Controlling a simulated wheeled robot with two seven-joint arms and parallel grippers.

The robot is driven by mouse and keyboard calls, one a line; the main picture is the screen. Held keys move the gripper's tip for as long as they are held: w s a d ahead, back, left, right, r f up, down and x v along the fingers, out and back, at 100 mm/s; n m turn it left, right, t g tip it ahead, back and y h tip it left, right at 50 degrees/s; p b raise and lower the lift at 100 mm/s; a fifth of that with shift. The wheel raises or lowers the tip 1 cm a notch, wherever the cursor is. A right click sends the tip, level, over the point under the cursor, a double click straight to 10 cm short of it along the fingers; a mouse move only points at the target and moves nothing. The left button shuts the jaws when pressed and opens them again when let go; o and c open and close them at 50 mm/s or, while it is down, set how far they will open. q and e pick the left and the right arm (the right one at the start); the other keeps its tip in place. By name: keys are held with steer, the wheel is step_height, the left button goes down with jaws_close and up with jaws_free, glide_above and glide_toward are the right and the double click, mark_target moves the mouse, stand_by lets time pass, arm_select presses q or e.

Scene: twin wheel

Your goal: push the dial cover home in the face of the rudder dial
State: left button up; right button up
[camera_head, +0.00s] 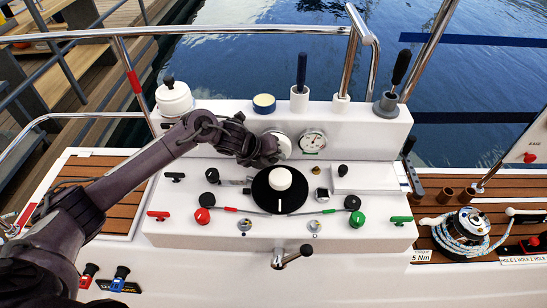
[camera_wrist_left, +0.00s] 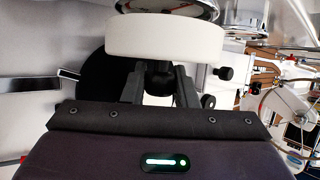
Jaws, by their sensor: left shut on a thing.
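My left gripper (camera_head: 268,154) reaches in from the left to the upright panel of the white console. In the left wrist view its fingers (camera_wrist_left: 160,78) are shut on a small dark grip behind a thick white disc, which I take as the dial cover (camera_wrist_left: 165,38). In the head view the cover (camera_head: 284,146) shows as a pale round face, partly hidden by the gripper. Just beyond it, a metal-rimmed round dial (camera_wrist_left: 165,8) shows in the wrist view, likely the rudder dial. Whether the cover touches it I cannot tell. My right gripper is not in view.
A second round gauge (camera_head: 313,140) sits close to the right of the cover. Below is a black disc with a white knob (camera_head: 280,179), with small knobs and levers around it. Black-handled levers (camera_head: 301,75) stand on the upper ledge. A chrome rail (camera_head: 250,30) runs behind.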

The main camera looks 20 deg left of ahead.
arm_select(q)
steer(key=shift+w+a+b, duration=0.25)
steer(key=shift+w+b, duration=0.2)
steer(key=shift+w, duration=0.35)
steer(key=shift+w+a+b, duration=0.2)
steer(key=shift+w+b, duration=0.25)
steer(key=shift+w, duration=0.3)
stand_by(0.4)
steer(key=o, duration=1.1)
steer(key=shift+c, duration=0.2)
steer(key=v, duration=0.8)
